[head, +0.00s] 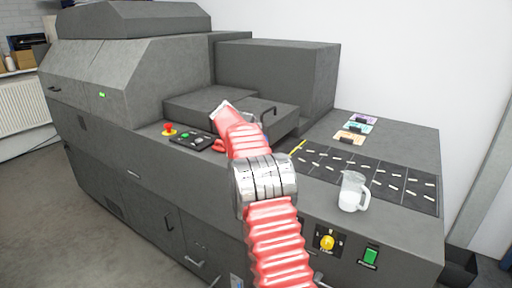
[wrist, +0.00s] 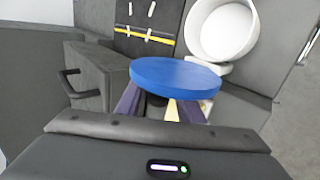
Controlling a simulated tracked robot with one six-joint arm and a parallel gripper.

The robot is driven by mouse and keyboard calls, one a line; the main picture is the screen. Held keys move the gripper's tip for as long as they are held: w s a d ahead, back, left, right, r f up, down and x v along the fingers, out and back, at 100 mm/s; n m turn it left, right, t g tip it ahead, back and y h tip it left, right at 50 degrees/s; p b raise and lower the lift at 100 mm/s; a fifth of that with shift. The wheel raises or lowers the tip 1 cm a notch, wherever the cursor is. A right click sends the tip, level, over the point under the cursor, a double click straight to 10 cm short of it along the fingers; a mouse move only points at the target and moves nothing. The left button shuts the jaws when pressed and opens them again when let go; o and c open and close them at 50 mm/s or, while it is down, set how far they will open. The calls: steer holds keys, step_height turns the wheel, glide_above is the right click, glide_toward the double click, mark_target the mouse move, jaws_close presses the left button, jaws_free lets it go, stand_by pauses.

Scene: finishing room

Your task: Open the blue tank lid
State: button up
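A round blue lid (wrist: 175,76) shows in the middle of the wrist view, seen at a flat angle. A round white tank (wrist: 222,32) stands behind it at the upper right, its top uncovered and its inside visible. A white piece between them looks like a hinge, and the lid is tilted off the opening. The two dark fingers of my gripper (wrist: 162,108) stand apart just below the lid. The lid hides their tips, so I cannot tell whether they touch it.
A large grey machine (head: 120,85) fills the left and middle. A white jug (head: 352,191) stands on its right part, near a dark slotted panel (head: 405,187). A dark handle (wrist: 68,84) sticks out at the left.

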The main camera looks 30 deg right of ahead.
steer(key=v, duration=1.3)
steer(key=shift+a+r, duration=0.2)
steer(key=shift+a, duration=0.1)
steer(key=s+a+f+m+y, duration=0.2)
steer(key=s+a+f+y, duration=0.1)
steer(key=s+a+f, duration=0.5)
steer(key=s+a+m+y, duration=0.1)
steer(key=s+a, duration=0.5)
steer(key=s, duration=0.5)
steer(key=s+a+m+t+y, duration=0.1)
steer(key=s+a+y, duration=0.1)
steer(key=s+a, duration=0.5)
steer(key=s+a+f+m+t+y, duration=0.1)
steer(key=s+a, duration=0.6)
steer(key=s, duration=1)
steer(key=shift+a+y, duration=0.25)
steer(key=shift+y, duration=0.45)
